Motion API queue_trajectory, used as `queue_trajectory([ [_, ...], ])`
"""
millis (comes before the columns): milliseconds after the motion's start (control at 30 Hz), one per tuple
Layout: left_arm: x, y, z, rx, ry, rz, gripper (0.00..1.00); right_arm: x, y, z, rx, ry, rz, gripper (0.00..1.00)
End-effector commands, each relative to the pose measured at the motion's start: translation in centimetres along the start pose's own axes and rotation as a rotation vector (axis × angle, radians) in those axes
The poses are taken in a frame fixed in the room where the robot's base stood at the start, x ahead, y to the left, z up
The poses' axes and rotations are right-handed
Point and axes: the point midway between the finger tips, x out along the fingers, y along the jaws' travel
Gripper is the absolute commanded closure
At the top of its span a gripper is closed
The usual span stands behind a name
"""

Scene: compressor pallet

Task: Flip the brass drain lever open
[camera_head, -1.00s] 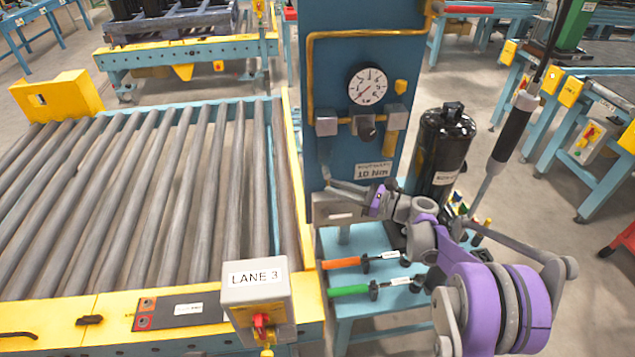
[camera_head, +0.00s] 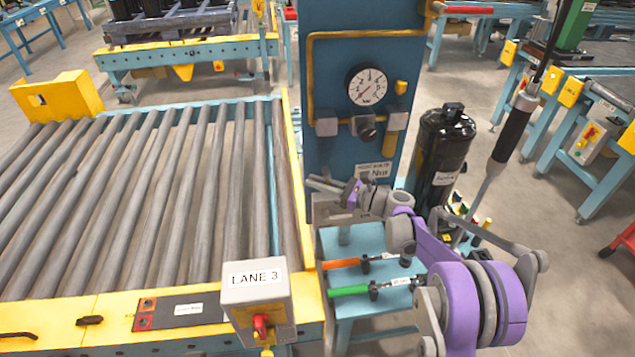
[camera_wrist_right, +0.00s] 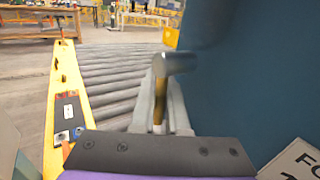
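My right gripper (camera_head: 320,184) is at the lower part of the blue panel (camera_head: 345,80), just below the gauge and valve fittings. The right wrist view shows its two grey fingers (camera_wrist_right: 165,98) with a gap between them. A narrow brass-coloured piece (camera_wrist_right: 158,118) shows in that gap, under a greyish rounded end (camera_wrist_right: 174,62). It looks like the drain lever, but I cannot tell whether the fingers touch it. In the head view the lever is not clearly visible beside the gripper. My left gripper is not in view.
A round gauge (camera_head: 367,85) and brass pipe (camera_head: 312,80) are on the panel above the gripper. A black cylinder (camera_head: 440,150) stands to its right. Orange- and green-handled tools (camera_head: 348,290) lie on the blue stand below. The roller conveyor (camera_head: 150,190) is at left.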

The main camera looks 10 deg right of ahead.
Motion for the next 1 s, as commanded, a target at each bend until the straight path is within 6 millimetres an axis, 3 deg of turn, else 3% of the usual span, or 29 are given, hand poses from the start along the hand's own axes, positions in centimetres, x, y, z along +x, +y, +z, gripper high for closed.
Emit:
queue_trajectory([
  [367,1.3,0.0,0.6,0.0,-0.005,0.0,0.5,0.3,0.2,-0.1,0.053,-0.077,-0.004,1.0],
  [600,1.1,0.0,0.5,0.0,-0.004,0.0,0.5,0.2,0.2,0.2,0.056,-0.083,-0.003,1.0],
  [633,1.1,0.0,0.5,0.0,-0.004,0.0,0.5,0.2,0.2,0.2,0.056,-0.083,-0.003,0.84],
  [700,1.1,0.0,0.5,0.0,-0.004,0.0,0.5,0.3,0.2,0.2,0.056,-0.083,-0.004,0.75],
  [1000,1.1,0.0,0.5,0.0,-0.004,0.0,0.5,0.1,0.2,0.2,0.055,-0.082,-0.004,0.75],
])
